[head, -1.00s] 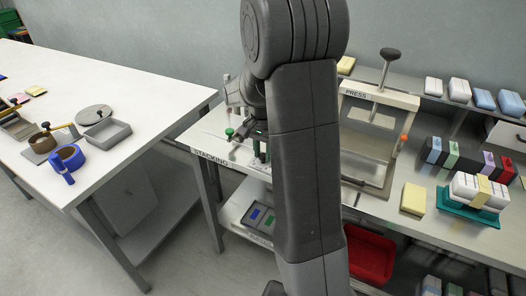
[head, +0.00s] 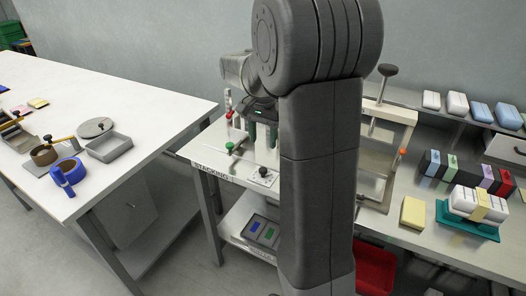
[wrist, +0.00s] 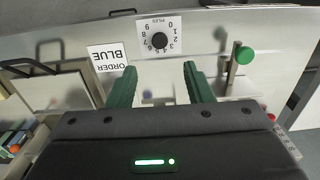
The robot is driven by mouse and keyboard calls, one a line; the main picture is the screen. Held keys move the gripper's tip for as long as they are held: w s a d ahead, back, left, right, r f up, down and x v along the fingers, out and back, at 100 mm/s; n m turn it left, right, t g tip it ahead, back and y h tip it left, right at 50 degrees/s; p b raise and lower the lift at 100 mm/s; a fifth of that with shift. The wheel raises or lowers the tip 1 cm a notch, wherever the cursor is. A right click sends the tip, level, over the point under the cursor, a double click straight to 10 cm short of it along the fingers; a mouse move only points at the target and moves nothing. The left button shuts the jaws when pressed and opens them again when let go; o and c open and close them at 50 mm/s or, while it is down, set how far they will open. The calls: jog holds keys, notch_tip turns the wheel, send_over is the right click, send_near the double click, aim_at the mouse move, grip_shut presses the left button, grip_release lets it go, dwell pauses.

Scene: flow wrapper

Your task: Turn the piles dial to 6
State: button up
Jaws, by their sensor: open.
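The piles dial is a small black knob (wrist: 160,40) on a white plate marked PILES with digits around it. In the head view the dial (head: 263,173) sits on the stacking bench top, left of my arm. I cannot read which digit it points to. My gripper (wrist: 161,80) is open and empty, its two green fingers apart with the dial beyond their tips and roughly centred between them. In the head view my gripper (head: 263,134) hangs above the bench behind the dial, partly hidden by my arm.
A green-knobbed clamp (wrist: 244,54) stands beside the dial, and an ORDER BLUE card (wrist: 108,57) lies on its other side. The press (head: 385,150) stands right of my arm. A white table (head: 120,90) is at the left, across a gap.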

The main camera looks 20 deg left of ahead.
aim_at(263, 169)
jog(key=shift+r, duration=1.55)
jog(key=shift+f, duration=0.15)
notch_tip(263, 169, down, 14)
jog(key=shift+r+b, duration=0.1)
jog(key=shift+b, duration=0.45)
jog(key=shift+r, duration=0.1)
jog(key=shift+r, duration=0.1)
